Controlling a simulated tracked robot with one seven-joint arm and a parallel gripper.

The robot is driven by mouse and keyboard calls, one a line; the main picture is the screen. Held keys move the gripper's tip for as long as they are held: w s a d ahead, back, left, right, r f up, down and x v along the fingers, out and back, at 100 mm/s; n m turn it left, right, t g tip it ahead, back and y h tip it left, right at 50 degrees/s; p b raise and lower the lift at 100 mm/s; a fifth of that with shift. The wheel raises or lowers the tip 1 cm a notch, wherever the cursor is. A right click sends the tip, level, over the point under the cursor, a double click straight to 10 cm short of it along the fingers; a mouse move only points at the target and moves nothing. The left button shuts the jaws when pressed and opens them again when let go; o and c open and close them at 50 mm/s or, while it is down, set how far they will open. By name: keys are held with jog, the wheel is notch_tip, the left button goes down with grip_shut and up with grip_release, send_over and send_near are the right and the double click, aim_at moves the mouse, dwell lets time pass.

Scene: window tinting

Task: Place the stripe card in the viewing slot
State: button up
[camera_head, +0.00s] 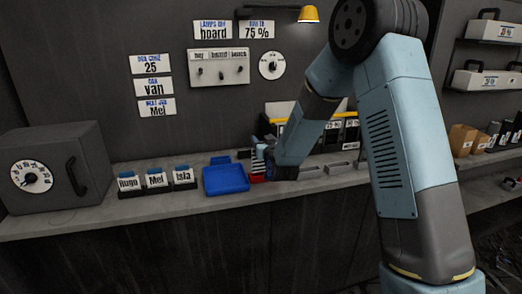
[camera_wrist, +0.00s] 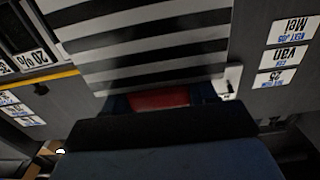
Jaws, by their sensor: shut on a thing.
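The stripe card, black and white bars, fills the upper middle of the wrist view (camera_wrist: 150,45). Its red grip part (camera_wrist: 158,99) sits between the fingers of my gripper (camera_wrist: 163,97), which is shut on it. In the head view my gripper (camera_head: 268,163) is low over the bench, right of the blue tray. The card shows there as a small striped edge (camera_head: 258,160) with red below, partly hidden by the gripper. I cannot tell whether it touches the bench. Shallow grey holders (camera_head: 340,168) stand right of the gripper; I cannot tell which thing is the viewing slot.
A blue tray (camera_head: 226,180) lies on the bench (camera_head: 120,205). Name cards (camera_head: 155,181) and a grey safe (camera_head: 60,167) stand left of it. Dark film samples under a yellow-edged rack (camera_head: 350,130) stand behind my arm. A lamp (camera_head: 308,14) hangs above.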

jog(key=f, duration=0.3)
jog(key=shift+w+f, duration=0.25)
jog(key=shift+f, duration=0.05)
jog(key=o, duration=1.3)
jog(key=shift+f, duration=0.1)
jog(key=v, duration=1.2)
